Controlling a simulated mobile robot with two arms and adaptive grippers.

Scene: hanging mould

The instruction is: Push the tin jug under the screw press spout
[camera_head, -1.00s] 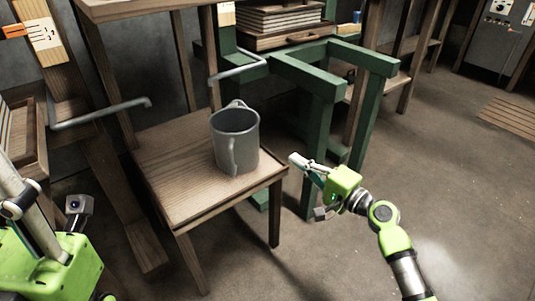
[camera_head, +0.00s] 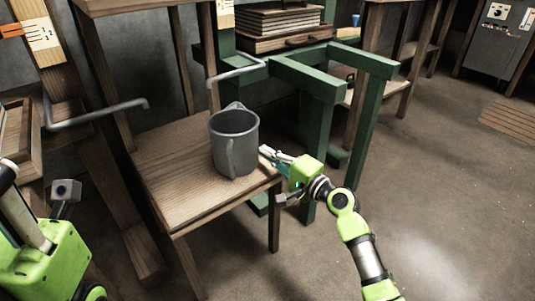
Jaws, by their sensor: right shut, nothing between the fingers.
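The grey tin jug (camera_head: 235,145) stands upright on the wooden stand (camera_head: 185,190). Its handle faces the front and its lip is at the back. The green press frame (camera_head: 305,75) stands behind and to the right. A bent grey spout pipe (camera_head: 238,75) comes from the green upright; its bent end is above and behind the jug in the picture. My right gripper (camera_head: 264,151) is shut and empty, its tips just right of the jug; I cannot tell whether they touch it. My left gripper's fingers are not visible; only parts of my left arm show at lower left.
A second bent grey pipe (camera_head: 95,117) comes from a wooden post (camera_head: 40,40) at the left. A wooden crate (camera_head: 22,140) is at the left edge. A grey control cabinet (camera_head: 497,40) stands at the far right. The floor at right is clear.

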